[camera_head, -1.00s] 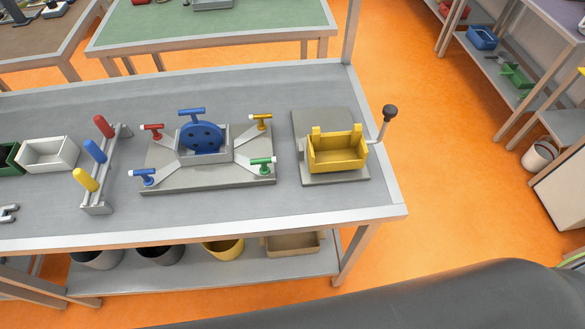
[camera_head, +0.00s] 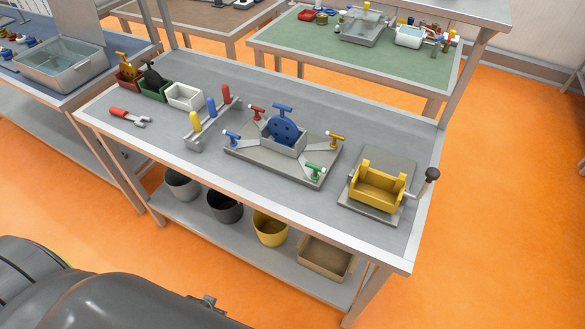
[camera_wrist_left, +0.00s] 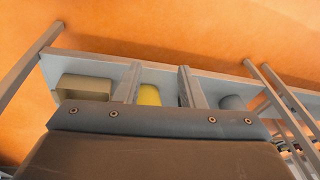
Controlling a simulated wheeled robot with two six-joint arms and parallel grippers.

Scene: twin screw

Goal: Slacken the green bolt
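The green bolt (camera_head: 314,170) is a T-handled screw at the near right corner of a grey fixture plate (camera_head: 268,166) on the workbench. A blue disc (camera_head: 285,132) with a T-handle stands in the middle. My left gripper (camera_wrist_left: 160,82) shows in the left wrist view with its two fingers apart and nothing between them. It is away from the bolt, facing the lower shelf and floor. My right gripper is not in view.
A yellow cradle with a black-knobbed crank (camera_head: 378,187) stands right of the fixture. A rack of coloured handles (camera_head: 212,122), a red-handled tool (camera_head: 128,117) and small bins (camera_head: 184,95) lie left. Buckets (camera_head: 270,229) stand on the shelf (camera_head: 225,235) below.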

